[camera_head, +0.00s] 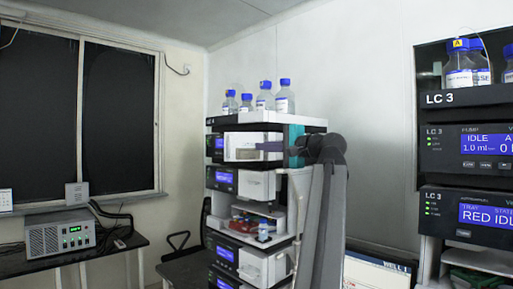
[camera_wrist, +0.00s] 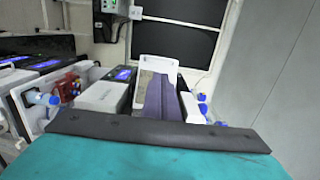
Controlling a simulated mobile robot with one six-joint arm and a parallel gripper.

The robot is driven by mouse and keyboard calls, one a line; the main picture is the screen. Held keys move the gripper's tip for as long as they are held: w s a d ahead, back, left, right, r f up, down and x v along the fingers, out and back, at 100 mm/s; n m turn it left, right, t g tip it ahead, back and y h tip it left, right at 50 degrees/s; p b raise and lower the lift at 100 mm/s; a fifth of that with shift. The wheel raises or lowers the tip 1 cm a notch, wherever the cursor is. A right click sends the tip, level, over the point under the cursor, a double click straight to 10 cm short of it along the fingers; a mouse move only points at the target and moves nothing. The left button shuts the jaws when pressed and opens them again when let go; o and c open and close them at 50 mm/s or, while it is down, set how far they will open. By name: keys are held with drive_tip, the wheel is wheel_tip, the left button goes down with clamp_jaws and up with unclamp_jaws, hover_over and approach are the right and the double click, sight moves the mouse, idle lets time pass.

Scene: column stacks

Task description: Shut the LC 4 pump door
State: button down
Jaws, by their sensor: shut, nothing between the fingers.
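The LC 4 stack (camera_head: 267,118) stands in the middle of the head view. Its upper module, just under the bottle tray, has a small blue display at left and a white-framed door (camera_head: 238,152) at right. My gripper (camera_head: 262,146) reaches in from the right with its purple fingers in front of the door's right part. In the wrist view the shut fingers (camera_wrist: 158,100) overlap the white door frame (camera_wrist: 158,62). The fingers hide part of the door. I cannot tell whether they touch it or how far it stands open.
Several blue-capped bottles (camera_head: 264,97) stand on top of the LC 4 stack. More white-fronted modules (camera_head: 257,185) lie below. The LC 3 stack (camera_head: 465,98) stands at right. A bench with a grey box (camera_head: 60,235) is at left.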

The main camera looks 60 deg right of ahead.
drive_tip(key=p, duration=0.4)
approach(238, 146)
drive_tip(key=w+a, duration=0.3)
drive_tip(key=w, duration=0.2)
drive_tip(key=shift+w+f, duration=0.1)
drive_tip(key=shift+w, duration=0.6)
drive_tip(key=shift+h, duration=0.3)
